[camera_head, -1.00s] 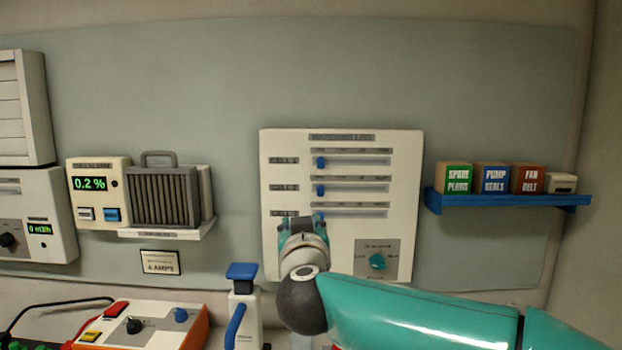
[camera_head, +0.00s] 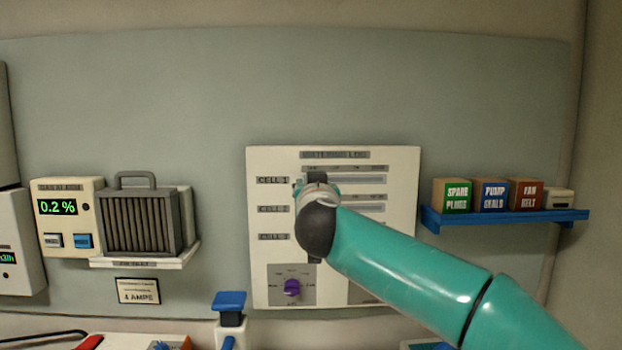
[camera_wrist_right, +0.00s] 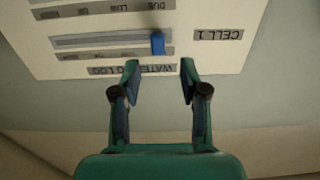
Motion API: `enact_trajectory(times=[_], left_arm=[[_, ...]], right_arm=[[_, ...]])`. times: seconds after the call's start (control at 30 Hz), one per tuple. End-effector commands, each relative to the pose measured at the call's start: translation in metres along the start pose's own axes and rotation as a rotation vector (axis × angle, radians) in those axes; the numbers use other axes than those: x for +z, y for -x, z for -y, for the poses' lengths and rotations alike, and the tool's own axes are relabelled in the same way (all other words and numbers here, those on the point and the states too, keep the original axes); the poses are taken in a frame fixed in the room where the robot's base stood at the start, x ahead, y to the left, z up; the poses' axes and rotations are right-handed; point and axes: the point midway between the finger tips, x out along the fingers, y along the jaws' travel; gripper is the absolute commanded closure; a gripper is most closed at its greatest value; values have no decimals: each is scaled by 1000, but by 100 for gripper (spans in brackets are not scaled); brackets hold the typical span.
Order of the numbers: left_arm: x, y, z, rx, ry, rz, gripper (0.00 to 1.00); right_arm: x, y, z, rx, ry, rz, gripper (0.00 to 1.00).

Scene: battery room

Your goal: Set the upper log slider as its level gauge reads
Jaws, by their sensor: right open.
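The white water log panel (camera_head: 400,235) hangs on the wall in the head view, with several labelled slots. The upper log slider, in the row labelled CELL 1 (camera_head: 272,180), has a pale slot (camera_head: 362,181); its knob is hidden by my right gripper (camera_head: 312,182) there. In the right wrist view, which is upside down, the blue slider knob (camera_wrist_right: 158,43) stands at the CELL 1 end of its slot. My right gripper (camera_wrist_right: 159,65) is open, its two fingertips spread to either side of the knob's line and nothing visible between them. I cannot make out its level gauge.
A purple knob (camera_head: 292,287) sits low on the panel. A blue shelf (camera_head: 505,216) with small boxes is at the right. A gas alarm reading 0.2 % (camera_head: 57,207) and a ribbed grey unit (camera_head: 142,222) are at the left. A blue-topped fixture (camera_head: 229,302) stands below.

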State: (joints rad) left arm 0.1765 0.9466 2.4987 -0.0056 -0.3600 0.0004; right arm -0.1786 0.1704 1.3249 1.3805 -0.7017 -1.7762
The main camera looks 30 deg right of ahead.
Motion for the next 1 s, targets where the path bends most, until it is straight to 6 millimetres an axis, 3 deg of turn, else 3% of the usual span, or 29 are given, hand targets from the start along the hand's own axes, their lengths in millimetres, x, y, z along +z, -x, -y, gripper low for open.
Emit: enact_trajectory(times=[0.1, 0.3, 0.7, 0.73, 1.0], left_arm=[[0, 7, -3, 0, 0, 0, 60], [0, 13, -5, 0, 0, 0, 60], [0, 14, -5, 0, 0, 0, 60], [0, 14, -5, 0, 0, 0, 60], [0, 14, -5, 0, 0, 0, 60]], right_arm=[[-1, -24, -1, 5, 0, 2, 56], [-1, -48, -1, 3, 0, 1, 56], [0, -56, -2, 2, -1, 0, 56], [0, -56, -2, 2, -1, 0, 58], [0, -55, -2, 2, -1, 0, 100]])
